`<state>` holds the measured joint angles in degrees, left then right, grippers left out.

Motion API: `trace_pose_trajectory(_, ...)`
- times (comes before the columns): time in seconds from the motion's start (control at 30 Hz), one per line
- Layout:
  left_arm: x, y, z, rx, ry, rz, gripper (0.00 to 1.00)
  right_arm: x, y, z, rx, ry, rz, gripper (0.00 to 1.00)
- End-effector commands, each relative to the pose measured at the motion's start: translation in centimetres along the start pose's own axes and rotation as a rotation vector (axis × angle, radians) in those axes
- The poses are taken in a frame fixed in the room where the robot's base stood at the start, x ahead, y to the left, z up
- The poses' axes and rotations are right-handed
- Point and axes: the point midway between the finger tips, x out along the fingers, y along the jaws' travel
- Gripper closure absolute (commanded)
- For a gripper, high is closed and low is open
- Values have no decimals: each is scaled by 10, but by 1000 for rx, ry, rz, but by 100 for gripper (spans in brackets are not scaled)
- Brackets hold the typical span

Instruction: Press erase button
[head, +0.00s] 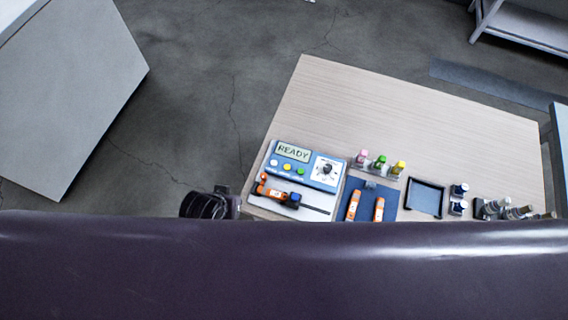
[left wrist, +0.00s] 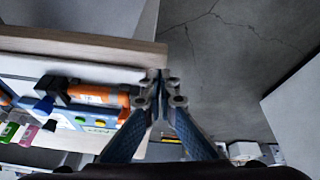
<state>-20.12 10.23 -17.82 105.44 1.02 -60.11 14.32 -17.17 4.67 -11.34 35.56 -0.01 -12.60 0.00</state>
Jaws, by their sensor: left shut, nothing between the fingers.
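A blue control device (head: 308,167) sits at the near left of the table, with a display reading READY, a dial, and white, yellow and green buttons (head: 287,166). I cannot read the button labels, so I cannot tell which one is erase. In the left wrist view, part of the blue device (left wrist: 115,112) shows left of the fingers, behind an orange-and-dark tool. My left gripper (left wrist: 163,79) is shut and empty, its tips by the table's edge and apart from the buttons. In the head view, a dark part of my left arm shows just left of the table. My right gripper is out of view.
An orange-and-dark tool (head: 275,193) lies on a pale base before the device. Rightward are a blue mat (head: 366,205) with two orange items, small coloured-cap bottles (head: 380,163), a black tray (head: 425,197) and several dark containers. The table's far half (head: 400,110) is clear.

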Motion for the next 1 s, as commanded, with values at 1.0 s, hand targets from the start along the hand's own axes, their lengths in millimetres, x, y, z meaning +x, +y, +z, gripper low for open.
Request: trace_pose_trajectory(1.0, -52, 135, -163, -312, 253, 365, 100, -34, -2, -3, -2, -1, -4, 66)
